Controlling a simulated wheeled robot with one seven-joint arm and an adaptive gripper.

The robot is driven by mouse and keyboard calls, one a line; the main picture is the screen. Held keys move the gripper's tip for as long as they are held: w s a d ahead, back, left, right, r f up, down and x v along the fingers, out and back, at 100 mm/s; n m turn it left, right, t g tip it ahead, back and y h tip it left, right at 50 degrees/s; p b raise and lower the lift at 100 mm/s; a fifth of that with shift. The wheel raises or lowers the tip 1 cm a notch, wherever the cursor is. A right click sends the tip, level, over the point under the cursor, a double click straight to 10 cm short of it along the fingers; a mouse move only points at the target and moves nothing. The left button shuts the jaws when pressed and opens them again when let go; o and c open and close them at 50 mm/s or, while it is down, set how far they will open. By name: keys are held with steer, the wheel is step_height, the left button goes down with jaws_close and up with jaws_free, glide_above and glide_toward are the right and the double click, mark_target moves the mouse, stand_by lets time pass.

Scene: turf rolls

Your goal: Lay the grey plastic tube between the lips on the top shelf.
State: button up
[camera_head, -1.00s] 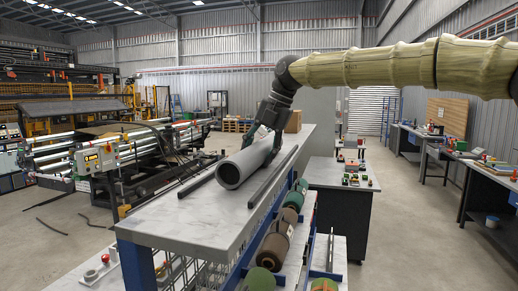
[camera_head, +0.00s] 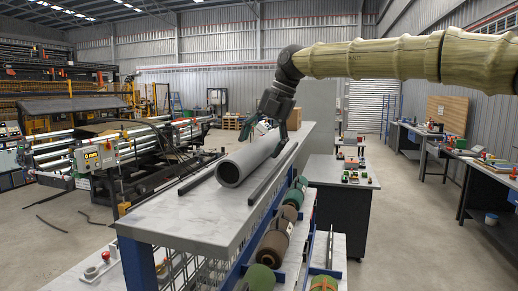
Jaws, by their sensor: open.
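The grey plastic tube (camera_head: 248,160) lies lengthwise on the white top shelf (camera_head: 192,222), its open round end facing me. It lies between two dark lips: the left lip (camera_head: 199,178) and the right lip (camera_head: 271,174) run along either side of it. My gripper (camera_head: 264,132) is above the far part of the tube, pointing down, with its fingers apart. One finger shows near the tube's right side. The tube's far end is partly hidden by my gripper, and I cannot tell whether a finger touches it.
Rolls in green and brown (camera_head: 272,246) lie on the lower shelves to the right. A dark bench (camera_head: 343,195) with small items stands beside the rack. A cardboard box (camera_head: 294,118) stands beyond the gripper. A machine (camera_head: 110,160) fills the left side.

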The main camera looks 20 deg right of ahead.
steer(key=v, duration=1)
